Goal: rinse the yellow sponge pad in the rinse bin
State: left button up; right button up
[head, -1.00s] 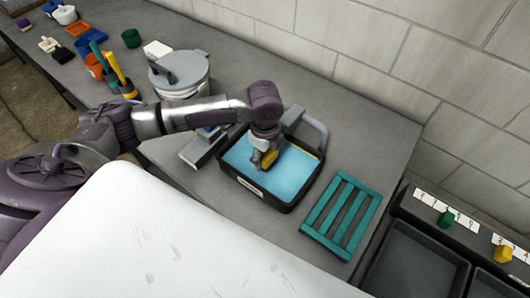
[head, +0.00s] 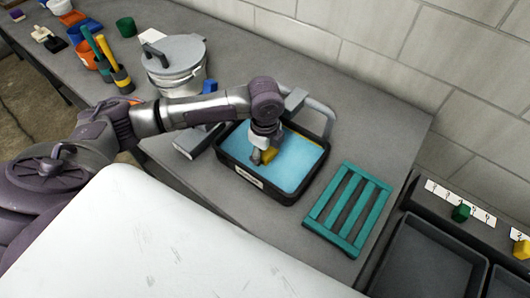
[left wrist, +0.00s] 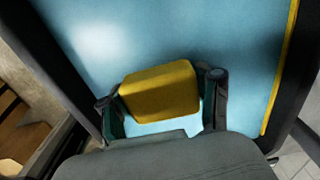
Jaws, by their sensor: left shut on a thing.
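The yellow sponge pad (left wrist: 160,92) is held between the two fingers of my left gripper (left wrist: 162,106) in the left wrist view. The rinse bin (head: 248,181) is a black-rimmed tub with flat blue water. The gripper is over the left middle part of the water. I cannot tell how deep the sponge sits. My right gripper is not in view.
A teal slatted rack (head: 349,208) lies right of the bin. A grey block (head: 198,141) sits left of the bin. Dark trays (head: 432,262) are at the lower right.

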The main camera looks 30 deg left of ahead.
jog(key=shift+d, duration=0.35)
pick_arm(q)
jog(key=shift+f, duration=0.5)
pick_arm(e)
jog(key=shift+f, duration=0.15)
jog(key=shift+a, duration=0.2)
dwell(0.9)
pick_arm(q)
jog(key=shift+s+f+p, duration=0.15)
jog(key=shift+p, duration=0.2)
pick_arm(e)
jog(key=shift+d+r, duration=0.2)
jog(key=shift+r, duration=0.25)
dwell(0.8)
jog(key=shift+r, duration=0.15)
pick_arm(q)
notch_tip(320, 180, up, 7)
jog(key=p, duration=0.8)
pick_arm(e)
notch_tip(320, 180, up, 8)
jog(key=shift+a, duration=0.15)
